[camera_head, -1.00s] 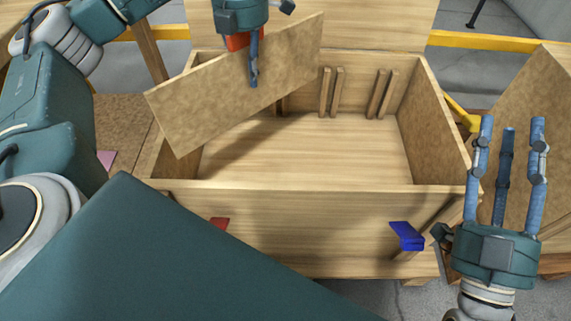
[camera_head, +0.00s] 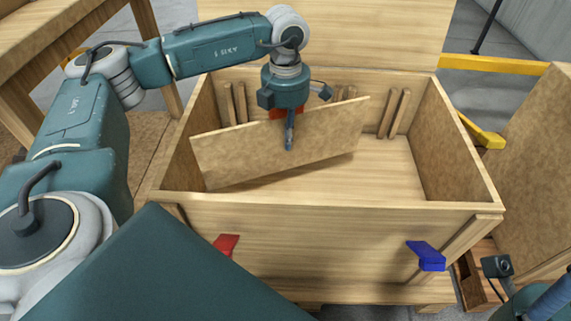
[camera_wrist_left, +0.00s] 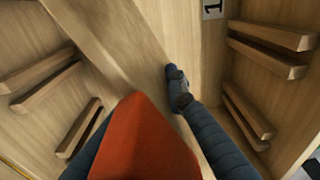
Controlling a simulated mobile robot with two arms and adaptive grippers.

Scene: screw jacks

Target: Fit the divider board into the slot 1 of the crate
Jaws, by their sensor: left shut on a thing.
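The flat brown divider board (camera_head: 250,150) is held by my left gripper (camera_head: 289,145), shut near the middle of its upper edge. It hangs over the wooden crate's inside (camera_head: 330,222), slanted across it with its right end farther back. Whether its lower edge touches the floor is unclear. In the left wrist view the board (camera_wrist_left: 105,60) runs diagonally between my fingers (camera_wrist_left: 180,92). A plate marked 1 (camera_wrist_left: 212,9) shows beside a pair of strips (camera_wrist_left: 270,45). My right gripper (camera_head: 548,301) is mostly cut off at the lower right.
Pairs of wooden strips stand on the crate's back wall, one at the left (camera_head: 235,103) and one at the right (camera_head: 395,113). A red tab (camera_head: 226,244) and a blue tab (camera_head: 427,256) stick out in front. A brown panel (camera_head: 530,170) stands at right.

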